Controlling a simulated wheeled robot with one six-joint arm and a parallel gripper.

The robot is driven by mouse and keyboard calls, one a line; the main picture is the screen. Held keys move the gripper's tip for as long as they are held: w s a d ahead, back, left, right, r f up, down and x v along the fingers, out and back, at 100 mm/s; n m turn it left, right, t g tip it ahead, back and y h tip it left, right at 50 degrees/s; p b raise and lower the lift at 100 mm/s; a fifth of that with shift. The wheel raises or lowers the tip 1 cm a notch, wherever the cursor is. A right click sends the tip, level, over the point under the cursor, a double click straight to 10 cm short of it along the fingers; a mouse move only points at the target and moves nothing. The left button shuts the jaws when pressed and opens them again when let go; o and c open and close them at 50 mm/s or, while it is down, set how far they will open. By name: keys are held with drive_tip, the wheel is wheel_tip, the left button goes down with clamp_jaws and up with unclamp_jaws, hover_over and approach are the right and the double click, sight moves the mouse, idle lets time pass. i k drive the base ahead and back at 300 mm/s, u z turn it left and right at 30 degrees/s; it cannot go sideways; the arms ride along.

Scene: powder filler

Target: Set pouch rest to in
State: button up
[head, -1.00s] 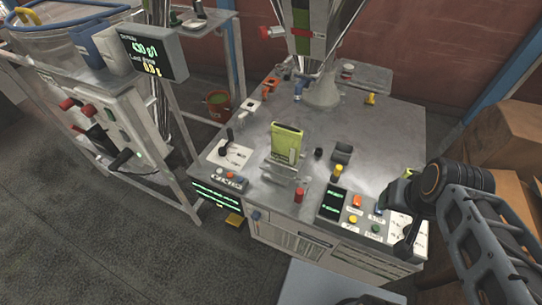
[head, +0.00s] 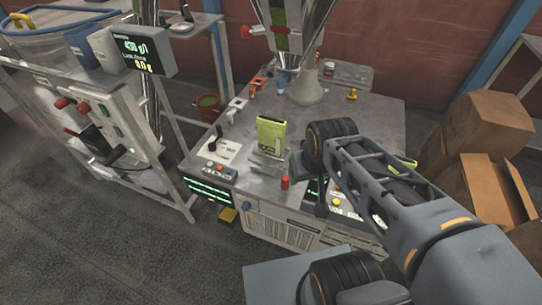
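A yellow-green pouch (head: 270,134) stands upright on the machine's steel table. A small metal bracket (head: 266,160) is at its foot; it looks like the pouch rest, but I cannot read whether it is in or out. My gripper (head: 302,170) is a dark shape just right of the bracket, over the table's front part. It appears apart from the pouch. My wrist and forearm cover much of it, so its fingers cannot be made out.
A red knob (head: 285,183) stands at the table's front edge, close to my gripper. A black lever (head: 216,138) sits on a white plate at left. The filler funnel (head: 304,88) hangs behind the pouch. My arm hides much of the right control panel. Cardboard boxes (head: 488,125) stand at right.

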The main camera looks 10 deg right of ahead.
sight(278, 164)
drive_tip(key=k, duration=1)
drive_tip(key=u, duration=0.6)
drive_tip(key=i, duration=1.25)
drive_tip(key=z, duration=0.75)
